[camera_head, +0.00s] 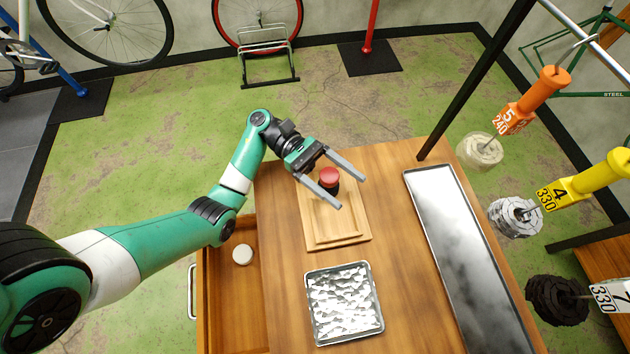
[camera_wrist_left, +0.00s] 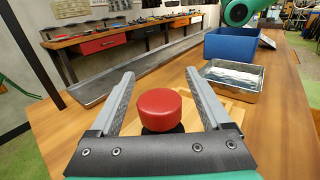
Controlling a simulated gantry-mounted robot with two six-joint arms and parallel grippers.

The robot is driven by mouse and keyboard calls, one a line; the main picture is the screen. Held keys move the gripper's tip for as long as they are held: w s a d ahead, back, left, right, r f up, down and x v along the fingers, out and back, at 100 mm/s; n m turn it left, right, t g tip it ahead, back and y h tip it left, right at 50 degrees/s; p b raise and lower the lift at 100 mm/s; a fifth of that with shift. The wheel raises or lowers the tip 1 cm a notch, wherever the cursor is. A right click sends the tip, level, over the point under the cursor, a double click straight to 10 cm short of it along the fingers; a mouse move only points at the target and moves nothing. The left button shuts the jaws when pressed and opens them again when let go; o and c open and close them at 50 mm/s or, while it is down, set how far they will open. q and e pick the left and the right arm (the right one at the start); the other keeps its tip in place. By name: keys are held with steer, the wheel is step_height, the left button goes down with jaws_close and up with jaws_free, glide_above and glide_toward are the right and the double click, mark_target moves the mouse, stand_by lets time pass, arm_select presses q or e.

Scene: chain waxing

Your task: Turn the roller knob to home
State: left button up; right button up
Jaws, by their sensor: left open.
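The roller knob (camera_head: 329,176) has a red round top on a dark base and stands at the far end of a wooden board (camera_head: 350,232). It also shows in the left wrist view (camera_wrist_left: 159,108), where its red top sits between the two fingers. My left gripper (camera_head: 333,182) is open, with one grey finger on each side of the knob. In the left wrist view a gap shows between the knob and each finger (camera_wrist_left: 160,110). The knob's dark lower part is partly hidden behind the gripper body. My right gripper is not in view.
A metal tray of crumpled silvery material (camera_head: 343,303) stands nearer on the table. A long metal tray (camera_head: 462,262) lies to the right. An open drawer (camera_head: 233,318) at the left holds a white round piece (camera_head: 242,254). Orange (camera_head: 536,98) and yellow (camera_head: 590,180) handled tools hang at the right.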

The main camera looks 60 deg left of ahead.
arm_select(q)
steer(key=s+d+r+p, duration=0.2)
steer(key=s+d+r, duration=0.1)
steer(key=s+r, duration=0.3)
steer(key=s+d+r+p, duration=0.3)
steer(key=s+r, duration=0.3)
steer(key=shift+s+d+r, duration=0.2)
steer(key=shift+d+r, duration=0.05)
steer(key=shift+r, duration=0.05)
steer(key=n+t+y+b, duration=0.2)
steer(key=n+t+y, duration=0.15)
steer(key=t, duration=0.25)
glide_toward(330, 175)
steer(key=shift+n+h, duration=0.25)
steer(key=shift+n, duration=0.1)
steer(key=x, duration=0.3)
steer(key=f+x, duration=0.1)
steer(key=x, duration=0.2)
steer(key=p+x, duration=0.1)
steer(key=x, duration=0.3)
steer(key=shift+f, duration=0.15)
